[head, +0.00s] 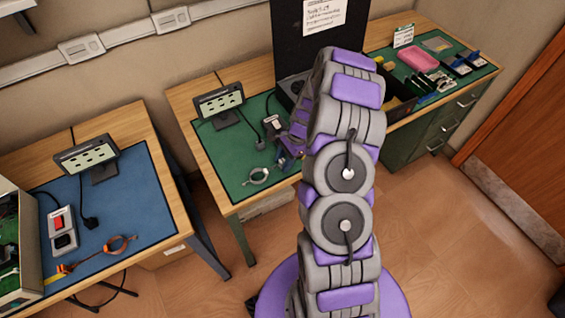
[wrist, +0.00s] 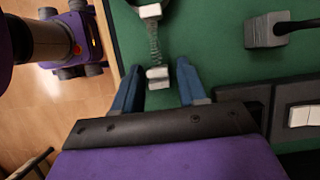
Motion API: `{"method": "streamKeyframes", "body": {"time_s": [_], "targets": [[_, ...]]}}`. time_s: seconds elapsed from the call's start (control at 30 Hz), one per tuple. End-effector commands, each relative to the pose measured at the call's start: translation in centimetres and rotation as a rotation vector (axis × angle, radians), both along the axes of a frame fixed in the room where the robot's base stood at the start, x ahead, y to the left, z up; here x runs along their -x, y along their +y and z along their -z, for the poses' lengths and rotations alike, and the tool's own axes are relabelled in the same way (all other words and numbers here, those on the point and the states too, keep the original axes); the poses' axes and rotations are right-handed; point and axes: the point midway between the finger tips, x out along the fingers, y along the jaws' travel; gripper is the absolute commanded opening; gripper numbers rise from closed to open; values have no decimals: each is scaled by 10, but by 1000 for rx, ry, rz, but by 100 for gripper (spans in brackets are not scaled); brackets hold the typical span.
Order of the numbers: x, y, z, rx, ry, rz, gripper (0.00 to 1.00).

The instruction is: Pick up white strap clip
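The white strap clip (wrist: 158,78) lies on the green mat in the wrist view, joined by a coiled cord to another white piece (wrist: 150,11) of the strap. In the head view the strap (head: 258,176) is a pale loop near the front of the green mat. My gripper (wrist: 157,70) is open, with blue fingers on either side of the clip and gaps between them and it. In the head view my gripper (head: 286,158) is low over the mat, to the right of the loop and partly hidden by my arm. The clip cannot be made out there.
A grey block with a black cable (wrist: 266,30) lies right of the clip. A dark device with white buttons (wrist: 303,116) sits near my gripper's right side. A small display (head: 220,102) stands behind. A blue-mat bench (head: 125,205) is left; a cluttered bench (head: 395,52) is back right.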

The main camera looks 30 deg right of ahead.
Motion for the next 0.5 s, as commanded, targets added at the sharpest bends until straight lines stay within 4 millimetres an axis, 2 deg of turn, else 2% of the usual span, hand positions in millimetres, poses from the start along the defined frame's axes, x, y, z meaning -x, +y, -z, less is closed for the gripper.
{"method": "streamKeyframes", "body": {"time_s": [0.03, 0.3, 0.5], "targets": [[0, 0, 1, 4, 1, 0, 34], [0, 7, 0, 12, 1, -1, 8], [0, 4, 0, 8, 0, -1, 7]]}}
